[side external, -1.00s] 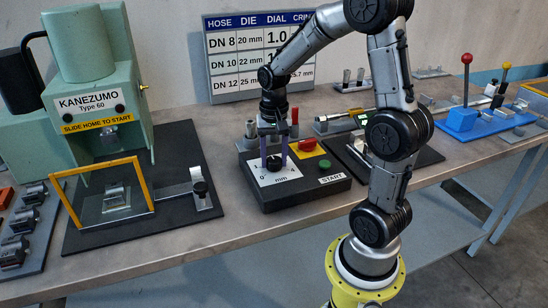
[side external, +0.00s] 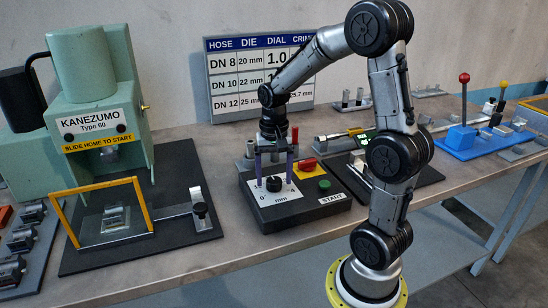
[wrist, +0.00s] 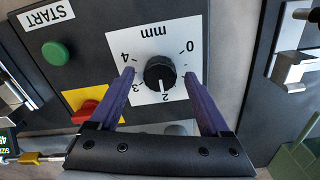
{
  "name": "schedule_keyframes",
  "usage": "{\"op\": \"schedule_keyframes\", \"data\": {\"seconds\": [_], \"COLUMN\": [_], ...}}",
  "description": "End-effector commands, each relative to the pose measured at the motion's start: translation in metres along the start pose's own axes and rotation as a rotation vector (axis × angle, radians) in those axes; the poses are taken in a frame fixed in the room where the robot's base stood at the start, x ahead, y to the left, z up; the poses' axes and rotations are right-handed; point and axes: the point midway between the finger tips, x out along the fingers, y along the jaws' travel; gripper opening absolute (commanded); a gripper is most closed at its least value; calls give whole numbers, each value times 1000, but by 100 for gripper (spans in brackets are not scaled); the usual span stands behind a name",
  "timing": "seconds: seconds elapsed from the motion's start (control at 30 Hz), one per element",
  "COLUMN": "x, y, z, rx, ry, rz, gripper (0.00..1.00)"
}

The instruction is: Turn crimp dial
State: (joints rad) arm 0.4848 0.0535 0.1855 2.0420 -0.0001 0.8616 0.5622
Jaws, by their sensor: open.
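The crimp dial is a round black knob (wrist: 160,72) on a white scale plate marked in mm, on top of a black control box (side external: 318,209). In the wrist view a white mark on the knob points toward the 2. The knob also shows in the side view (side external: 274,184). My gripper (wrist: 160,78) is open, with one purple finger on each side of the knob and a visible gap to both. In the side view my gripper (side external: 274,175) is over the scale plate, pointing down. I cannot tell the exact fingertip height.
The box also carries a green START button (side external: 324,185) and a red knob on a yellow plate (side external: 308,164). A green press (side external: 95,110) with a yellow-framed guard stands to the left. A blue lever fixture (side external: 465,139) is at the right.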

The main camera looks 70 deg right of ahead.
Motion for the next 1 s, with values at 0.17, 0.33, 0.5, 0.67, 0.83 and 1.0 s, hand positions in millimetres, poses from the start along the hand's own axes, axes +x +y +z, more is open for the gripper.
{"op": "schedule_keyframes", "data": {"seconds": [0.17, 0.33, 0.5, 0.67, 0.83, 1.0], "x": [-31, -69, -102, -123, -131, -132], "y": [-1, -1, 0, 0, 0, 0], "z": [-1, -1, -1, 0, 0, 0], "rx": [0, 0, 0, 0, 0, 0], "ry": [7, 7, 6, 4, 3, 2], "rz": [-4, -4, -4, -3, -2, -1], "gripper": [81, 81, 81, 81, 81, 81]}}
